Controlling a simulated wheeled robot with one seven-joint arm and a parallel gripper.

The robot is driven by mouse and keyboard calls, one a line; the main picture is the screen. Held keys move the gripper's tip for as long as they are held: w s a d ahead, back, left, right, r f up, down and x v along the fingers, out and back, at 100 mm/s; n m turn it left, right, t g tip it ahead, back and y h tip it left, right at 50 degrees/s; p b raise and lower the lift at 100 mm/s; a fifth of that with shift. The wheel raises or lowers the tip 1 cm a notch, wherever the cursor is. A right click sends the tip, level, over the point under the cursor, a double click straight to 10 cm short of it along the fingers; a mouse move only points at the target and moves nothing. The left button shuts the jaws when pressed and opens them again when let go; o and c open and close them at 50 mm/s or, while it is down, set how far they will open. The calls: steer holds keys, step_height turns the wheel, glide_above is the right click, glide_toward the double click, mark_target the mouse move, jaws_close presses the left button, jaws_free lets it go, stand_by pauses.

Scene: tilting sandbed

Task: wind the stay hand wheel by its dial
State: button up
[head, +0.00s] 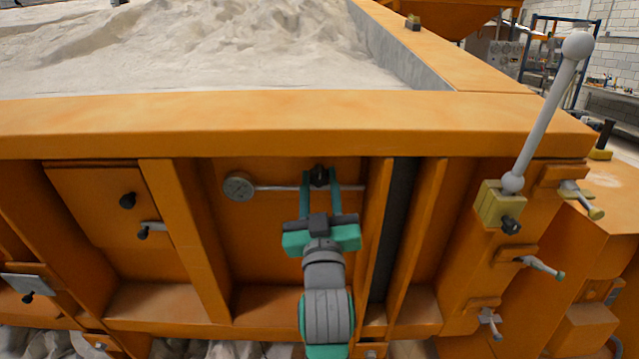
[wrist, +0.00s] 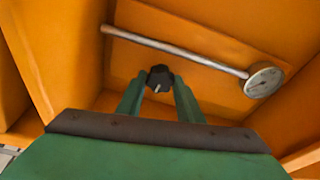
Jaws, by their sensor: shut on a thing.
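The stay hand wheel (head: 319,176) is a small dark lobed knob on the orange side panel, below the sandbed's rim. It also shows in the wrist view (wrist: 160,78), with a pale mark on its face. The dial (head: 239,186) is a round grey gauge to the left of the wheel, at the end of a thin metal rod; it shows at the right in the wrist view (wrist: 264,80). Its reading is too small to tell. My gripper (head: 320,180) has its two green fingers on either side of the wheel and is shut on it.
Orange ribs (head: 180,235) stand left and right of the recess. The thick orange rim (head: 300,122) overhangs above. To the right are a lever with a white ball (head: 577,46) and several small handles. Another dark knob (head: 128,200) is on the left panel.

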steer(key=n+y, duration=0.1)
steer(key=n, duration=0.3)
steer(key=n+y, duration=0.1)
steer(key=n, duration=0.3)
steer(key=shift+g+y, duration=0.3)
steer(key=shift+g, duration=0.1)
steer(key=n+g, duration=0.1)
steer(key=n, duration=0.6)
steer(key=shift+y, duration=0.4)
steer(key=n, duration=0.2)
steer(key=n+g, duration=0.1)
steer(key=n, duration=0.2)
steer(key=shift+g, duration=0.3)
steer(key=shift+n+g+h, duration=0.3)
steer(key=shift+n, duration=1.4)
steer(key=o, duration=1.1)
steer(key=shift+c, duration=0.2)
